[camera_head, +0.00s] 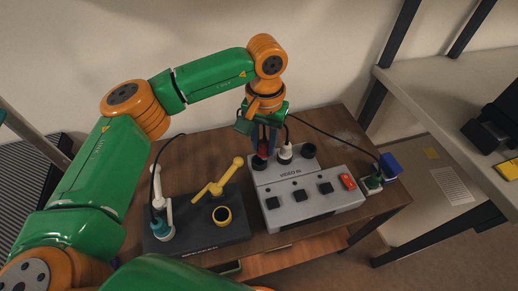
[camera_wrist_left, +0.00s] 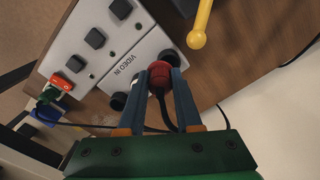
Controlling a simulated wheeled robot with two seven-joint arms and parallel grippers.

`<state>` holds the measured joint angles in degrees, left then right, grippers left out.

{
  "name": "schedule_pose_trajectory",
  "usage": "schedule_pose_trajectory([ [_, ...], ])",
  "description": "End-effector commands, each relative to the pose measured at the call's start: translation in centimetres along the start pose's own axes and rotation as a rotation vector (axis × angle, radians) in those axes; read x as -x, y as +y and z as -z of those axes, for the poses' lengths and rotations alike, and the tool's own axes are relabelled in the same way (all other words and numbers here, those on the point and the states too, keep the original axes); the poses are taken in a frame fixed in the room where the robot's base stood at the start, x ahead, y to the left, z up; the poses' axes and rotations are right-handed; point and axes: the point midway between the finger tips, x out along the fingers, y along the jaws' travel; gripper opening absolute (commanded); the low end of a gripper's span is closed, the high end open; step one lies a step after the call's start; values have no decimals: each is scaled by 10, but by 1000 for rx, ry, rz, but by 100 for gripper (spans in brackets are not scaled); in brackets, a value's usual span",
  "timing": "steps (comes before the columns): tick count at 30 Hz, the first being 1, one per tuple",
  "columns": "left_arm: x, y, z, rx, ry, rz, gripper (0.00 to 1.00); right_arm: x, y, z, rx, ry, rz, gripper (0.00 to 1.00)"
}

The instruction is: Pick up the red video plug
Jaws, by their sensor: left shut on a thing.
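The red video plug (camera_wrist_left: 160,73) sits between the two fingers of my left gripper (camera_wrist_left: 160,82), which is shut on it. Its dark cable runs back between the fingers. In the head view my left gripper (camera_head: 266,138) points down at the left end of the grey VIDEO IN box (camera_head: 290,174), and a bit of the red plug (camera_head: 262,148) shows below it. The plug is at or just over the left dark socket (camera_head: 259,163); I cannot tell whether it is seated. My right gripper is not in view.
A white plug (camera_head: 285,150) stands in the middle socket, close beside my left gripper; the right socket (camera_head: 308,150) is empty. A black base with a yellow lever (camera_head: 219,183) stands to the left. A blue block (camera_head: 390,165) is at the table's right edge.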

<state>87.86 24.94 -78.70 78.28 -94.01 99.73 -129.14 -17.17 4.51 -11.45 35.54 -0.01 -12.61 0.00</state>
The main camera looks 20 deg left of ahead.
Motion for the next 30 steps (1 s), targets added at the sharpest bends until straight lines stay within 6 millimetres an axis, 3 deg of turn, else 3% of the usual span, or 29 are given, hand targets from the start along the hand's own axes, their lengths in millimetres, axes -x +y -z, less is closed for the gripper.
schedule_pose_trajectory([
  [4,40,30,-15,-7,6,1,0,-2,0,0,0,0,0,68],
  [9,60,71,-39,-7,3,2,0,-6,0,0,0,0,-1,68],
  [15,75,100,-55,-1,1,2,0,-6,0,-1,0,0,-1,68],
  [30,79,108,-59,1,0,1,0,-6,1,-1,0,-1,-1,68],
])
